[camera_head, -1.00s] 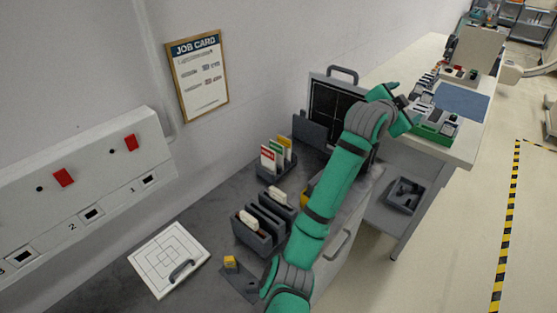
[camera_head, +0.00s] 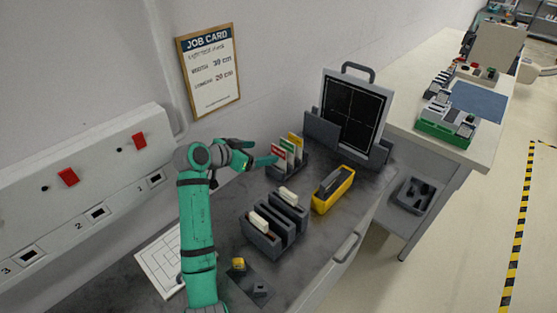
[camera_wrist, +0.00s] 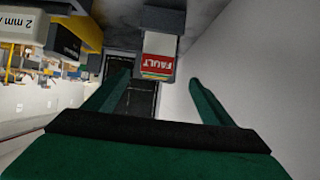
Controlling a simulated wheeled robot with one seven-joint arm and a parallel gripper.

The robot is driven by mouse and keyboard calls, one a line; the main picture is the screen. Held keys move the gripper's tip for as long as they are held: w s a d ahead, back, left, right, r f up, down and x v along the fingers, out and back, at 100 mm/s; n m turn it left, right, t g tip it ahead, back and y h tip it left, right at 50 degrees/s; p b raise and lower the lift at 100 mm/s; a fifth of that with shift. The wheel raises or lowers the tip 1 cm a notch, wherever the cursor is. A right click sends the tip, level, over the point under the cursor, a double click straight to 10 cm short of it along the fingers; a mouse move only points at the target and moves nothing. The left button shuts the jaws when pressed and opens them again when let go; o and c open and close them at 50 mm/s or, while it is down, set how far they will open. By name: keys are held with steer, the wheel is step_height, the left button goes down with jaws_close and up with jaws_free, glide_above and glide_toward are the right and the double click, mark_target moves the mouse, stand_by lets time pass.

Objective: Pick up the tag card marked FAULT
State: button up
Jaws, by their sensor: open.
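The FAULT tag card (camera_wrist: 159,67) has a red band with white lettering, upside down in the wrist view, and sits in front of my open jaws. In the head view the red card (camera_head: 277,154) stands upright at the left end of a row of cards in a dark holder (camera_head: 285,172), beside a green card (camera_head: 287,151) and a yellow card (camera_head: 296,143). My gripper (camera_head: 262,156) is just left of the red card. In the wrist view my two green fingers (camera_wrist: 160,92) are spread apart with nothing held between them. Whether a finger touches the card is unclear.
A dark slotted rack (camera_head: 268,238) and a yellow box (camera_head: 333,190) stand nearer on the bench. A framed dark panel (camera_head: 352,112) stands behind them. The wall with the job card (camera_head: 210,72) is close behind my gripper. A white board (camera_head: 160,262) lies at left.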

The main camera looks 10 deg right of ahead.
mark_target(278, 150)
steer(key=shift+x, duration=4)
steer(key=shift+s+d+r, duration=0.1)
steer(key=shift+s+d, duration=0.05)
steer(key=shift+s, duration=0.05)
steer(key=c, duration=1.4)
steer(key=shift+r, duration=0.15)
steer(key=shift+c, duration=0.2)
